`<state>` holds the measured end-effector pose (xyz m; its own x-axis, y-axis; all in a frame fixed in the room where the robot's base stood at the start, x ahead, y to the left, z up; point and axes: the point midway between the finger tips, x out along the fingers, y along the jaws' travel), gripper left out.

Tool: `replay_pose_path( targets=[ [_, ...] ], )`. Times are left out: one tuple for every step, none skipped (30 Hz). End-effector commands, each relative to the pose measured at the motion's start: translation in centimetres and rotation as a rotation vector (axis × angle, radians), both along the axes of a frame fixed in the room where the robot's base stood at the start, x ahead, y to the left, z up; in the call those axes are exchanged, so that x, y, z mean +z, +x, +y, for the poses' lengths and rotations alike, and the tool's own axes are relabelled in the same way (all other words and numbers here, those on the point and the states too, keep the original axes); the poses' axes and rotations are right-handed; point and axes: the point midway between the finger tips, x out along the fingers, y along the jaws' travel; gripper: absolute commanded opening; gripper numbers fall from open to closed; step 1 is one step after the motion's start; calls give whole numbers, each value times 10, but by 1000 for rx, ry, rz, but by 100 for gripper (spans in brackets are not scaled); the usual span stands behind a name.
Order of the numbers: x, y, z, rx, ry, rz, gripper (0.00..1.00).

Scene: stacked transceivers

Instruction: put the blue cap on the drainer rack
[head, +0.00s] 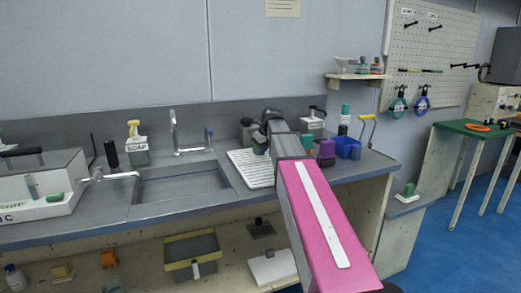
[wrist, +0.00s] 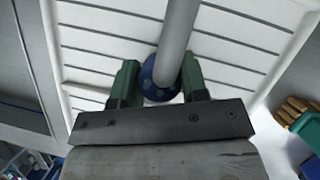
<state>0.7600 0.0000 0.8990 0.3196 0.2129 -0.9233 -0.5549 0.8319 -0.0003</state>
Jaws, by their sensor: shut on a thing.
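The drainer rack (head: 246,171) is a white slatted rack on the counter right of the sink. It fills much of the wrist view (wrist: 95,45), beneath my gripper. My gripper (wrist: 158,75) has green fingers and is shut on the round blue cap (wrist: 149,88) between them. A grey cylinder (wrist: 179,35) runs from the top of the wrist view to the cap; I cannot tell whether they are joined. In the head view my gripper (head: 260,146) is over the rack's far right part, and my arm hides some of it. The gap between cap and rack is unclear.
The sink (head: 180,184) and tap (head: 175,135) are left of the rack. A soap bottle (head: 136,145) stands behind the sink. Right of my arm are a purple container (head: 326,150) and a blue bin (head: 348,147). A white caddy (head: 40,185) is at far left.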

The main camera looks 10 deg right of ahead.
Motion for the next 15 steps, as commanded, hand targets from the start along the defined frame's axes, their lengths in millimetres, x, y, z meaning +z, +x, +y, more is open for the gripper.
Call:
replay_pose_path(
  targets=[
    [-2, 0, 0, 0, 0, 0, 13],
    [-2, 0, 0, 0, 0, 0, 13],
    [-4, 0, 0, 0, 1, 1, 13],
    [-4, 0, 0, 0, 1, 1, 13],
    [-5, 0, 0, 0, 1, 1, 13],
    [-6, 0, 0, 0, 0, 1, 13],
    [-7, 0, 0, 0, 0, 1, 13],
    [-8, 0, 0, 0, 1, 1, 13],
    [-9, 0, 0, 0, 1, 1, 13],
    [-9, 0, 0, 0, 1, 1, 13],
    [-10, 0, 0, 0, 0, 0, 13],
    [-11, 0, 0, 0, 0, 0, 13],
    [-11, 0, 0, 0, 0, 0, 13],
    [-11, 0, 0, 0, 0, 0, 13],
    [-10, 0, 0, 0, 0, 0, 44]
  ],
)
